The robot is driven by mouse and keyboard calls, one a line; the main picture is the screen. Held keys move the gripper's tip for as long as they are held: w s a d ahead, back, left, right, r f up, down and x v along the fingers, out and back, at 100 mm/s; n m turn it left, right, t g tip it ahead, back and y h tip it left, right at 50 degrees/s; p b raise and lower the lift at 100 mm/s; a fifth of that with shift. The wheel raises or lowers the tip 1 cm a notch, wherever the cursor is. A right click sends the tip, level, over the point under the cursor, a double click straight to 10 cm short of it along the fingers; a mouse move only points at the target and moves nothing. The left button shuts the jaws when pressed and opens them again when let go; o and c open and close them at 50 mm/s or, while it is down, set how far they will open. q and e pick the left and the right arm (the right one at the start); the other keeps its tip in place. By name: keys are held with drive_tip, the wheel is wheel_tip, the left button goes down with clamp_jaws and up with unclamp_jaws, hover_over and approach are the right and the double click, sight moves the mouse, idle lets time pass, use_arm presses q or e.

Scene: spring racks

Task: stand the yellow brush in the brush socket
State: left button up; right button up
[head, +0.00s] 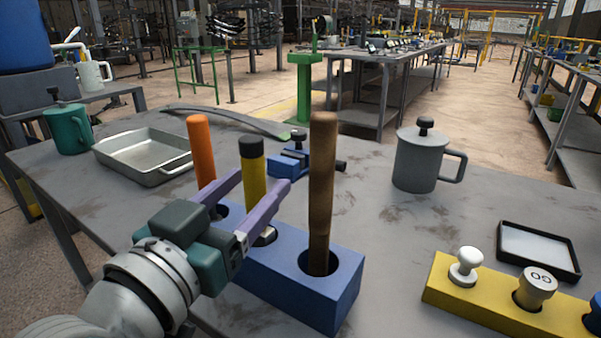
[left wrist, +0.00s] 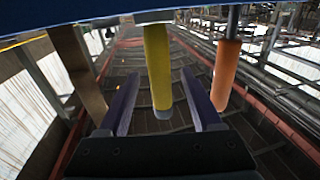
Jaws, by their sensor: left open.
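The yellow brush (head: 254,184) has a yellow handle with a black end on top. It stands nearly upright at the middle place of the blue block (head: 312,290), between an orange handle and a brown wooden one. A pale ring shows at its foot; how deep it sits is hidden. My left gripper (head: 264,178) is open, with its purple fingers on either side of the yellow handle. In the left wrist view the yellow handle (left wrist: 158,65) is between the fingers, with gaps on both sides. My right gripper is not in view.
The orange handle (head: 199,150) and the brown handle (head: 322,190) stand close to my left fingers. Behind are a blue clamp-like tool (head: 290,165), a metal tray (head: 140,168) and a grey mug (head: 418,162). A yellow stamp rack (head: 445,290) is at right.

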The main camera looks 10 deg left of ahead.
use_arm(q)
drive_tip(key=shift+s, duration=0.1)
drive_tip(key=s+a+p, duration=0.1)
drive_tip(key=s+a, duration=0.1)
drive_tip(key=s, duration=0.8)
drive_tip(key=s+a+r+g+y+p, duration=0.3)
drive_tip(key=s+r+g+p, duration=1.05)
drive_tip(key=p, duration=0.65)
wheel_tip(320, 180, up, 35)
drive_tip(key=p, duration=3.6)
drive_tip(key=shift+s+f+g, duration=0.2)
drive_tip(key=shift+s+g, duration=0.25)
